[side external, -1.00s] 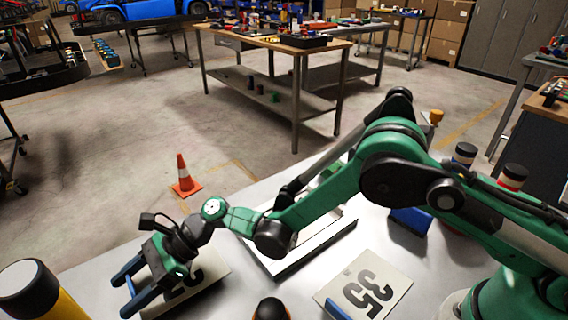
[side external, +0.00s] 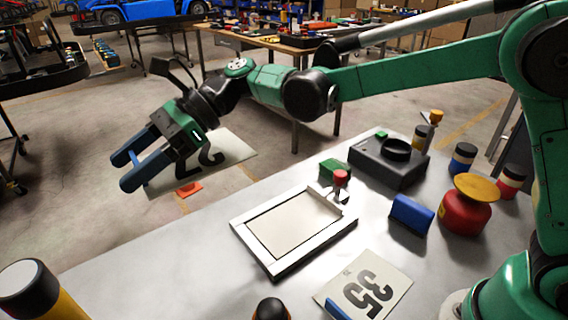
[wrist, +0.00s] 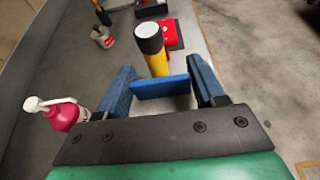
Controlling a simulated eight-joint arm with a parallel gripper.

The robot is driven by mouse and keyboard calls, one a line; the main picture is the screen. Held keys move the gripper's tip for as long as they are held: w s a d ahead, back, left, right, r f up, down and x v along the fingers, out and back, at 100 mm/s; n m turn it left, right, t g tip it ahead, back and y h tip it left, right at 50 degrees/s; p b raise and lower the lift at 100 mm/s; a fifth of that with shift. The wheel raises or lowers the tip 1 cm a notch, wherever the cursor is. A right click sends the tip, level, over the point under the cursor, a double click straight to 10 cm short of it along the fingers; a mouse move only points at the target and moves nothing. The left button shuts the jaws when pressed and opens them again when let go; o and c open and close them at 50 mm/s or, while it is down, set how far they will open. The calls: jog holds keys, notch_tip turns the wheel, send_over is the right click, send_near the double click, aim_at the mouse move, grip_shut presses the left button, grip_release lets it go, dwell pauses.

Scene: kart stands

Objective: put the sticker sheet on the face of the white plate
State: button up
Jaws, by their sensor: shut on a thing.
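My gripper (side external: 135,172) is raised over the far left of the table, shut on the blue edge strip (wrist: 160,88) of a sticker sheet. That pale sticker sheet (side external: 234,150) has black digits and hangs in the air beside my gripper, partly hidden by it. In the wrist view a pale part of the sheet (wrist: 162,104) shows between the fingers. The white plate (side external: 262,258), with a raised white rim around a bare beige face (side external: 295,225), lies on the table, apart from my gripper. A second sheet marked 35 (side external: 392,276) lies on the table in front of it.
A black device (side external: 388,165), a blue block (side external: 411,214) and a red pot with a yellow top (side external: 468,210) stand right of the plate. A yellow-black cylinder (side external: 32,290) is at the front left. A magenta bottle (wrist: 66,114) shows in the wrist view. The table left of the plate is clear.

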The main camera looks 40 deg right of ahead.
jog(key=s+d+r, duration=0.1)
jog(key=s+d, duration=0.2)
jog(key=d, duration=1.1)
send_over(263, 239)
notch_tip(263, 239, down, 15)
jog(key=shift+f, duration=2.35)
jog(key=shift+f, duration=0.1)
jog(key=o, duration=1.4)
jog(key=shift+c, duration=0.2)
